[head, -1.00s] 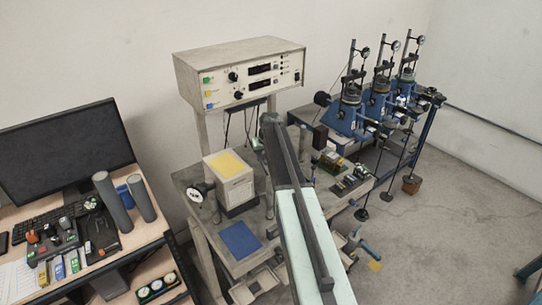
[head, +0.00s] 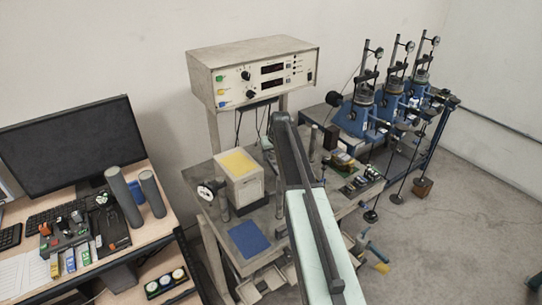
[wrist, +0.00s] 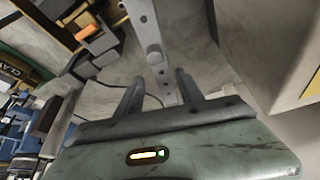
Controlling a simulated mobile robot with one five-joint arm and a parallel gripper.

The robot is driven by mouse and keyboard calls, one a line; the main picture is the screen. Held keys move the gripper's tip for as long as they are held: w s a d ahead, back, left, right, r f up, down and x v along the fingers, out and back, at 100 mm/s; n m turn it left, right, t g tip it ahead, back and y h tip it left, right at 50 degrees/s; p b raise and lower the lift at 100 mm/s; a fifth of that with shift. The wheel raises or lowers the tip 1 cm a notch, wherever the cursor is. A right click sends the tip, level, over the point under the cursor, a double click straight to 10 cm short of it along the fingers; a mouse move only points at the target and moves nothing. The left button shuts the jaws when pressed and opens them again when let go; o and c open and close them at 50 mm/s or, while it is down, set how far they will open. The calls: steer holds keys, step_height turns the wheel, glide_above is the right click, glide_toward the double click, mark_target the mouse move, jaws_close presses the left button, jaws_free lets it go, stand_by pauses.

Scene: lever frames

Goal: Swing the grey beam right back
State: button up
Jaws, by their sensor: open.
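The grey beam (wrist: 146,32) shows in the wrist view as a flat light-grey bar with a row of round marks. It runs from the top edge down toward my gripper (wrist: 159,76). My gripper's two dark fingers stand apart, with the bar's lower end in line with the gap between them. I cannot tell whether either finger touches the bar. In the head view my own arm covers the gripper, and I cannot make out the beam there.
In the head view a cream box with a yellow top (head: 239,162) and a blue pad (head: 249,240) are on the bench left of my arm. A control console (head: 255,75) stands behind. Blue test rigs (head: 360,115) are at right. Open floor (head: 460,220) lies right.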

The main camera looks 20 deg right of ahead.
steer(key=p+v, duration=0.6)
steer(key=v, duration=0.1)
steer(key=shift+s+r, duration=0.15)
steer(key=shift+r, duration=0.2)
steer(key=shift+f, duration=0.2)
